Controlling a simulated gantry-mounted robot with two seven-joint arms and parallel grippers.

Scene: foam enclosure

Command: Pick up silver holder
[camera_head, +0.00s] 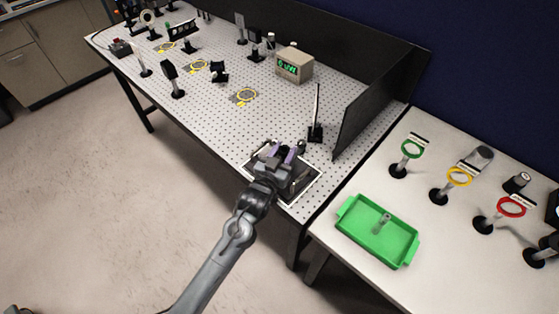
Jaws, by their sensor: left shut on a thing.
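My left gripper (281,152), with purple on its fingers, is over the near right corner of the perforated table, above a dark pad with a white border (308,190). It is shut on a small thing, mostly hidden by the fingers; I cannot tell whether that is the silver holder. A small silver-grey post-like piece (384,219) stands in the green tray (351,214) on the right table, apart from the gripper. My right gripper is not in view.
A black post on a base (315,132) stands just behind the gripper, near a dark upright panel (372,105). A display box (294,65) and several optical mounts stand farther back. Green, yellow and red ring mounts (511,206) stand on the right table.

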